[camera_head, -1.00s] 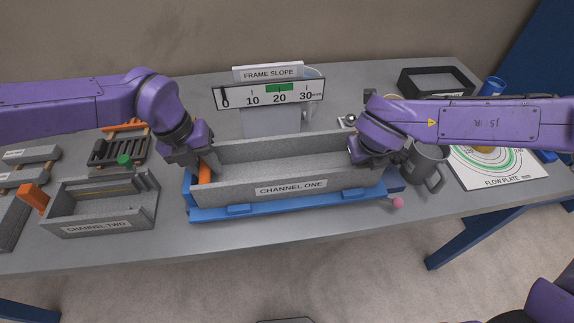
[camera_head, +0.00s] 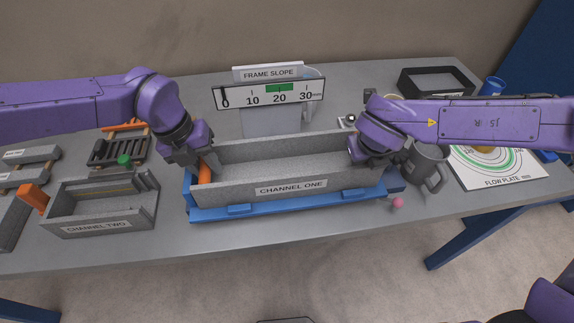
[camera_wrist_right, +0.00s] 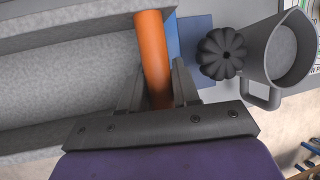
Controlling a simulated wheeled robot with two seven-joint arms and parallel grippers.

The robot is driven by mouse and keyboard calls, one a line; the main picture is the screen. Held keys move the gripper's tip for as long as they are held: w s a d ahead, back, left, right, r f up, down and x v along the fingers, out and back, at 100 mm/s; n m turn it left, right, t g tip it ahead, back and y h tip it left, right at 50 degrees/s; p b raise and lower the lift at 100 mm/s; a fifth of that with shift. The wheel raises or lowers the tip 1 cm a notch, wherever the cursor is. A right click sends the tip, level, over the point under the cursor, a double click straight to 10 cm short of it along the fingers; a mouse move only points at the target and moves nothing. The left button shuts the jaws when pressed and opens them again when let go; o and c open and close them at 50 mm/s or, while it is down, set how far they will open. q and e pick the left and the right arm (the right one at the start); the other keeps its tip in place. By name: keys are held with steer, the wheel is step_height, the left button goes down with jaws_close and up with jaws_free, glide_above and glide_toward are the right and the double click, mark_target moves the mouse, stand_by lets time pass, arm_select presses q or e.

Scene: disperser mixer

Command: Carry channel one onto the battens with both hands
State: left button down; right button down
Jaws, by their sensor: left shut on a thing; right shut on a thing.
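Channel one (camera_head: 290,188) is a long grey trough with its name on the front wall. It sits in a blue frame (camera_head: 240,211) in the middle of the table. My left gripper (camera_head: 203,162) is shut on the orange handle (camera_head: 205,173) at its left end. My right gripper (camera_head: 368,160) is at its right end. In the right wrist view this gripper (camera_wrist_right: 158,92) is shut on an orange handle (camera_wrist_right: 152,45) beside the grey trough (camera_wrist_right: 75,75). Two grey bars (camera_head: 38,154) with labels too small to read lie at the far left; I cannot tell if they are the battens.
Channel two (camera_head: 98,227) stands left of the blue frame. A slope scale (camera_head: 268,95) stands behind it. A grey jug (camera_head: 427,165) and a dark fluted knob (camera_wrist_right: 221,53) are close to my right gripper. The flow plate (camera_head: 497,167) lies farther right, with a pink ball (camera_head: 398,203) at the front.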

arm_select(q)
steer(key=shift+w+a, duration=0.1)
steer(key=shift+a, duration=0.15)
arm_select(e)
steer(key=shift+w+d, duration=0.1)
steer(key=shift+d, duration=0.1)
